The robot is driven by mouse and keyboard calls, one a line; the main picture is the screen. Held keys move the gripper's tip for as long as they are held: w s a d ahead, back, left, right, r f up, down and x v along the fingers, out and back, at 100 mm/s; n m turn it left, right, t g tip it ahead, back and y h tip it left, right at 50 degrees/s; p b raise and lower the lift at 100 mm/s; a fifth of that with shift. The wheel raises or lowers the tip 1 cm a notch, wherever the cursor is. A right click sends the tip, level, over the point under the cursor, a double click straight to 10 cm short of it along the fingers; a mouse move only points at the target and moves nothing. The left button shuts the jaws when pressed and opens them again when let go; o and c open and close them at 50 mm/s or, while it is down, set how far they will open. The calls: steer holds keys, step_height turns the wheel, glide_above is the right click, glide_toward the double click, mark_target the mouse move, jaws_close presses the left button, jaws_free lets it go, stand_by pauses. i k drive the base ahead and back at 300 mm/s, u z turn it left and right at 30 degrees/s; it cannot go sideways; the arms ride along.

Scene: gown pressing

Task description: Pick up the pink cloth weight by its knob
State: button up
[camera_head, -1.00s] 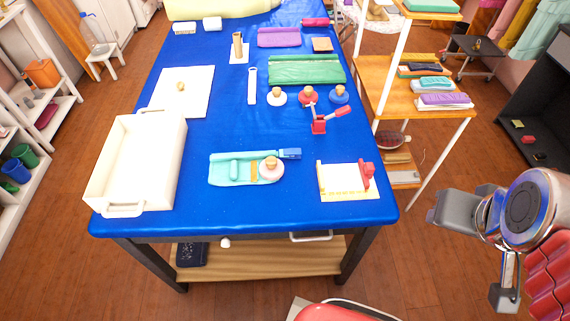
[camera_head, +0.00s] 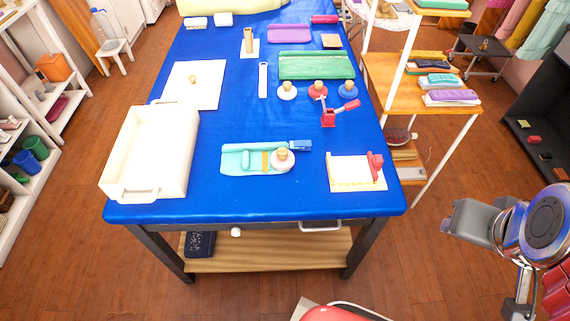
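Round cloth weights with wooden knobs are on the blue table (camera_head: 232,205). A white one (camera_head: 287,94), a red-pink one (camera_head: 318,93) and a blue one (camera_head: 348,92) stand in a row in front of a green folded cloth. A pale, slightly pinkish one (camera_head: 283,162) sits on a folded teal gown piece (camera_head: 236,160) nearer the front. At this size I cannot tell for sure which is the pink one. My gripper (camera_head: 483,265) is at the lower right, off the table and far from all the weights. Its fingers are spread apart with nothing between them.
A white tray (camera_head: 124,192) stands at the table's front left. A red clamp-like tool (camera_head: 328,117) is close to the red and blue weights. A white board with a red piece (camera_head: 352,174) is at the front right. An orange shelf rack (camera_head: 409,91) stands right of the table.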

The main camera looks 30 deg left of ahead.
mark_target(283, 159)
steer(key=k, duration=0.7)
steer(key=u, duration=1.05)
steer(key=i, duration=1)
steer(key=u, duration=0.05)
steer(key=k, duration=0.5)
steer(key=z, duration=0.05)
